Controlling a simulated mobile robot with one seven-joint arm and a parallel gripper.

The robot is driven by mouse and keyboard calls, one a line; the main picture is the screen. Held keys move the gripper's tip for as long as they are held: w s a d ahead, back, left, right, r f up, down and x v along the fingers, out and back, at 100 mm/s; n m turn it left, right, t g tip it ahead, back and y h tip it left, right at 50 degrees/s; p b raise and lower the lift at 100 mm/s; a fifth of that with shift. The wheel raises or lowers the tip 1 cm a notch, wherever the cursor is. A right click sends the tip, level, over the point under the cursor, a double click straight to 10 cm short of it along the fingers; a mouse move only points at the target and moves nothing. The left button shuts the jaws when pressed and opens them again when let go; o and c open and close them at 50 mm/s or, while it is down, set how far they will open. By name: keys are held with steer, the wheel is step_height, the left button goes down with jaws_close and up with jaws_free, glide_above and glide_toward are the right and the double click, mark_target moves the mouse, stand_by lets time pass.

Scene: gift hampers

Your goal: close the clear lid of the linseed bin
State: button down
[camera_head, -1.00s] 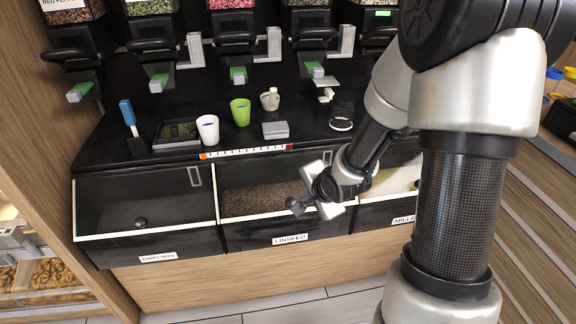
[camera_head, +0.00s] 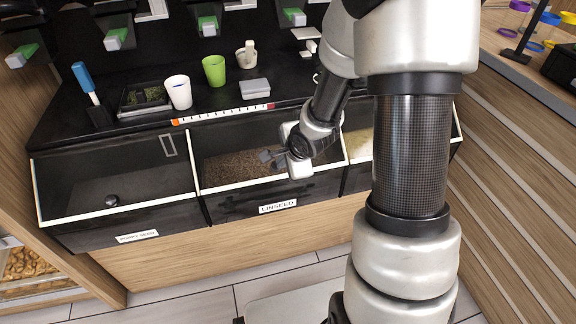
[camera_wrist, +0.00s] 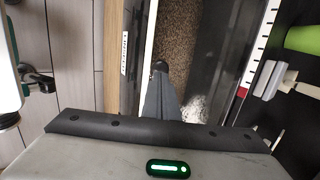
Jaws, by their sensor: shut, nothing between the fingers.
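The linseed bin (camera_head: 235,207) stands in the middle of the row in the head view, with a LINSEED label on its black front. Brown seed (camera_head: 228,168) shows inside its white-edged top; the seed also shows in the wrist view (camera_wrist: 178,35). I cannot make out the clear lid or its angle. My gripper (camera_head: 268,156) is shut and empty, over the bin's top, right of its middle. In the wrist view its dark fingers (camera_wrist: 160,68) lie over the seed area beside the white front rim. I cannot tell whether they touch anything.
Another bin (camera_head: 358,180) is at right, partly behind my arm. A white cup (camera_head: 179,93), green cup (camera_head: 214,70) and grey box (camera_head: 254,89) stand on the counter behind.

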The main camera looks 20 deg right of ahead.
steer(key=shift+b+x, duration=0.3)
steer(key=shift+x, duration=0.9)
steer(key=shift+w+f, duration=0.25)
steer(key=shift+f, duration=0.3)
steer(key=shift+r, duration=0.1)
